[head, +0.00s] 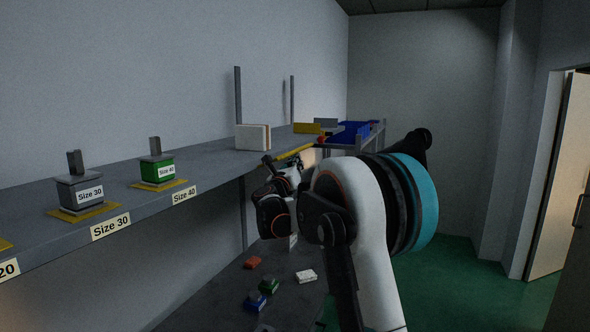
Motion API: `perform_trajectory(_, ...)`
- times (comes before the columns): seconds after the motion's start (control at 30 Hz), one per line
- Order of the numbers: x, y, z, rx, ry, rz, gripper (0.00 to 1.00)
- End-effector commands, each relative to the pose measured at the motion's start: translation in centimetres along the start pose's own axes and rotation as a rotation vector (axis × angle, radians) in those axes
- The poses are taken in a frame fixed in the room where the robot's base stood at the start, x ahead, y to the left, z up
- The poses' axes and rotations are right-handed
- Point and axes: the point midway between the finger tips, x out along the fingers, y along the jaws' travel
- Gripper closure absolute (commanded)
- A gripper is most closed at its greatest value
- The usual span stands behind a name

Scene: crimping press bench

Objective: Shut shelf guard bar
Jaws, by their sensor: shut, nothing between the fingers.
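The grey shelf (215,163) runs along the wall from the left front to the back. A thin yellow bar (295,151), which looks like the guard bar, lies at the shelf's front edge toward the far end. My arm hides part of that edge, and I cannot tell the bar's exact angle. My gripper (267,160) is small and dark in the head view, just left of the yellow bar and close to the shelf edge. It is shut and empty. I cannot tell whether it touches the bar.
Grey die block (80,192) and green die block (158,168) stand on yellow plates. A white box (252,137) and blue bins (350,132) are farther back. Red (253,262), green (269,286), blue (254,301) and white (306,276) pieces lie on the lower surface.

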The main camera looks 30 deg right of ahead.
Motion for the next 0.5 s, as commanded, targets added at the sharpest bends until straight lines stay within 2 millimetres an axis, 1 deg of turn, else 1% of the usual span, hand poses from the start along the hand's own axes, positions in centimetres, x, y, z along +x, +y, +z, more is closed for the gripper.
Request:
perform_trajectory(0.03, 0.1, -0.2, 0.5, -0.043, 0.0, 0.012, 1.0)
perform_trajectory(0.2, 0.4, -0.6, 1.6, -0.199, 0.0, 0.05, 1.0)
perform_trajectory(0.5, 0.9, -0.6, 3.7, -0.474, 0.0, 0.12, 1.0)
